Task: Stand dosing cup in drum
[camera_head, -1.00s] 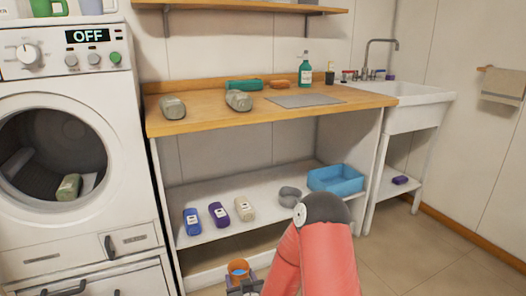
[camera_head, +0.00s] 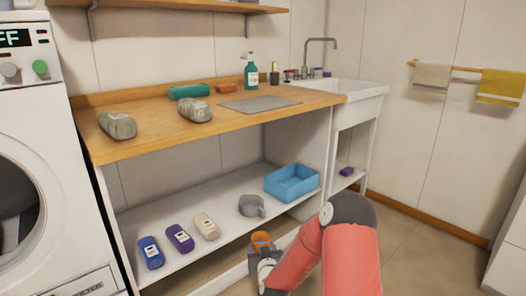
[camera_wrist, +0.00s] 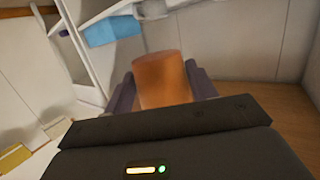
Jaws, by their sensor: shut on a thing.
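The washing machine drum (camera_head: 14,210) is at the far left, cut off by the picture's edge. Its opening is dark, and its inside is mostly out of view.
A wooden counter (camera_head: 150,140) holds grey bundles and a green pump bottle (camera_head: 251,72). The lower shelf (camera_head: 150,213) bears blue, purple and beige bottles, a grey cup (camera_head: 252,206) and a blue bin (camera_head: 291,183). A sink (camera_head: 350,90) stands right. Floor at right is clear.

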